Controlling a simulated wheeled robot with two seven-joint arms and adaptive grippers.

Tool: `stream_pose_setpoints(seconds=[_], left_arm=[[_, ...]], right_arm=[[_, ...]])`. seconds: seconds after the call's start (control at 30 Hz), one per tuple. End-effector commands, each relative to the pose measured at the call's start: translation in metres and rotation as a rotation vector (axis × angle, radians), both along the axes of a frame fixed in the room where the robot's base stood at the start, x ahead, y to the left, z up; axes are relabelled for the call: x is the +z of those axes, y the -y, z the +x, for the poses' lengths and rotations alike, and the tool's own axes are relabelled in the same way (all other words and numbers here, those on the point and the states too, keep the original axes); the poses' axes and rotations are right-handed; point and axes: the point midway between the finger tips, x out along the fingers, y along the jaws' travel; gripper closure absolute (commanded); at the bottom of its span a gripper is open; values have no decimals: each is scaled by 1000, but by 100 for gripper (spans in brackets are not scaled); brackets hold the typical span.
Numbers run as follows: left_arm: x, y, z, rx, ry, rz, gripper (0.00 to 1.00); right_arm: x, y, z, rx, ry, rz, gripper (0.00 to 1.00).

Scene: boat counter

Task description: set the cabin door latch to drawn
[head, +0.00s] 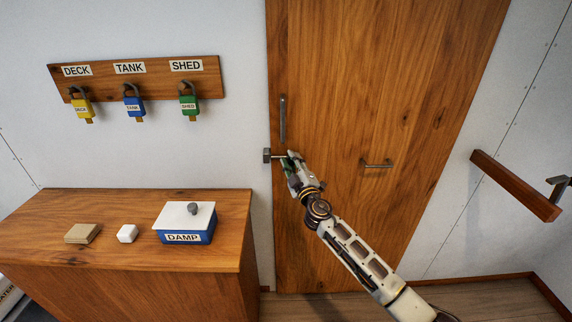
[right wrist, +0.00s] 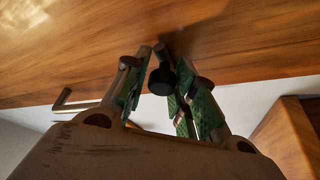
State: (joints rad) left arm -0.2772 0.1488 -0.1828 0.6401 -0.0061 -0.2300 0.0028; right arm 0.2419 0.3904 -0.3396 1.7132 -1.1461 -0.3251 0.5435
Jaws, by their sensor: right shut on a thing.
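The wooden cabin door (head: 345,100) stands closed behind my right arm. Its latch (head: 267,155) is a grey metal bolt piece at the door's left edge, with a short bar running right toward my gripper. My right gripper (head: 290,159) is at the latch, its fingers shut on the dark round latch knob (right wrist: 161,81), which shows between the green-padded fingers in the right wrist view. The gripper hides part of the bolt in the head view. My left gripper is not in view.
A vertical handle (head: 282,119) is above the latch and a horizontal handle (head: 376,164) to its right. A wooden counter (head: 160,280) at left bears a blue DAMP box (head: 184,224). Padlocks hang on a wall board (head: 150,88). A wooden rail (head: 515,186) juts out at right.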

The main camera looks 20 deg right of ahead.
Motion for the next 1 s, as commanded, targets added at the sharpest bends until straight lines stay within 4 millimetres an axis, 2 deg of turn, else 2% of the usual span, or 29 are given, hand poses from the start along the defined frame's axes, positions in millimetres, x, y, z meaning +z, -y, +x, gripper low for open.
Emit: stream_pose_setpoints(seconds=[0.03, 0.17, 0.33, 0.37, 0.5, 0.8, 1.0], left_arm=[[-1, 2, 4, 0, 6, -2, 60], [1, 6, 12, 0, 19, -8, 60], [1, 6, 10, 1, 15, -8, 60], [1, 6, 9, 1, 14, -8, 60], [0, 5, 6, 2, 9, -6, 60], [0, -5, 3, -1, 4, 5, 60], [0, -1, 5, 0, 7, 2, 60]], right_arm=[[-6, 2, -1, 1, -7, 5, 100], [-5, 4, -2, 1, -7, 4, 100], [-5, 4, -2, 0, -8, 5, 100], [-5, 4, -2, 1, -9, 5, 71], [-5, 4, -2, 1, -7, 4, 55], [-2, 4, -2, 0, -4, 2, 55], [-3, 4, -5, 0, -3, 2, 55]])
